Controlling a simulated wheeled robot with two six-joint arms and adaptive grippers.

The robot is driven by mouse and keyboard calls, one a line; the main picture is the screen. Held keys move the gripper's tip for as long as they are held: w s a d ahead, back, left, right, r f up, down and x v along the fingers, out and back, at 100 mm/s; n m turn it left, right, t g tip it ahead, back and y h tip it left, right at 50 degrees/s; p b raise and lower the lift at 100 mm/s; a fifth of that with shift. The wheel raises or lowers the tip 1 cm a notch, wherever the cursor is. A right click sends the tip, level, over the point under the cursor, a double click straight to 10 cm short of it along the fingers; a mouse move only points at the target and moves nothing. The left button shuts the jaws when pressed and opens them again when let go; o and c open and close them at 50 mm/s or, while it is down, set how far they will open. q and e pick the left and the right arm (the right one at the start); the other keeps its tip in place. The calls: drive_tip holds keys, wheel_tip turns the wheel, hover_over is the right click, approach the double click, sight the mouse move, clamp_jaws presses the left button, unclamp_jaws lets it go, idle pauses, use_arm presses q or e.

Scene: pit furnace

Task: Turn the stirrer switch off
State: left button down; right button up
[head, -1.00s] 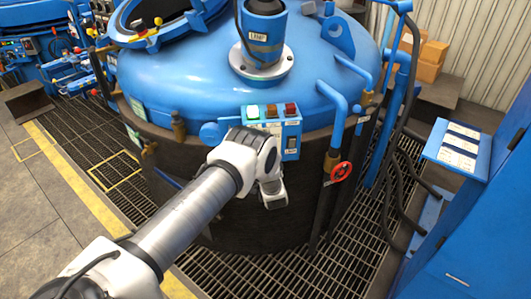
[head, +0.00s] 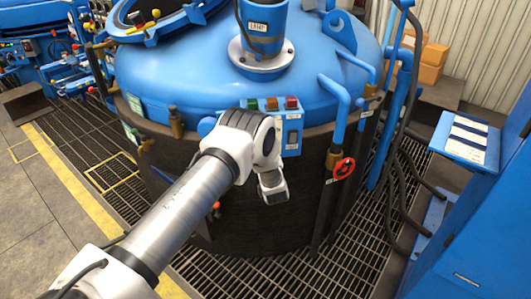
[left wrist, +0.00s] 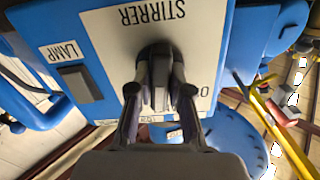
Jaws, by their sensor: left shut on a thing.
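The blue control box (head: 293,150) is on the front of the round blue-lidded furnace (head: 170,75). In the left wrist view its white STIRRER plate (left wrist: 110,35) appears upside down, with a dark switch knob (left wrist: 155,55) in the middle. An "O" mark shows right of the knob. My left gripper (left wrist: 158,92) is shut on this knob, one finger on each side. In the head view my wrist hides the knob and fingertips. My right gripper is out of view.
A rocker switch labelled LAMP (left wrist: 73,82) is beside the STIRRER plate. A red handwheel (head: 344,168) and blue pipes (head: 337,100) stand right of the box. A blue cabinet (head: 475,240) is at the right. Floor grating (head: 330,265) lies in front.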

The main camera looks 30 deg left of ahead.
use_arm(q)
drive_tip(key=n+b, duration=0.1)
drive_tip(key=n, duration=0.1)
drive_tip(key=n+b, duration=0.2)
drive_tip(key=f+n+b, duration=0.1)
drive_tip(key=n+b, duration=0.1)
drive_tip(key=shift+s+n, duration=0.1)
drive_tip(key=shift+n, duration=0.2)
drive_tip(key=n+b, duration=0.3)
drive_tip(key=shift+r, duration=0.1)
drive_tip(key=shift+r+n+b, duration=0.15)
drive_tip(key=shift+n+b, duration=0.4)
drive_tip(key=shift+n, duration=0.15)
drive_tip(key=shift+r, duration=0.1)
drive_tip(key=c, duration=1.1)
unclamp_jaws()
drive_tip(key=v, duration=1.1)
drive_tip(key=shift+s+d, duration=0.25)
drive_tip(key=shift+s, duration=0.05)
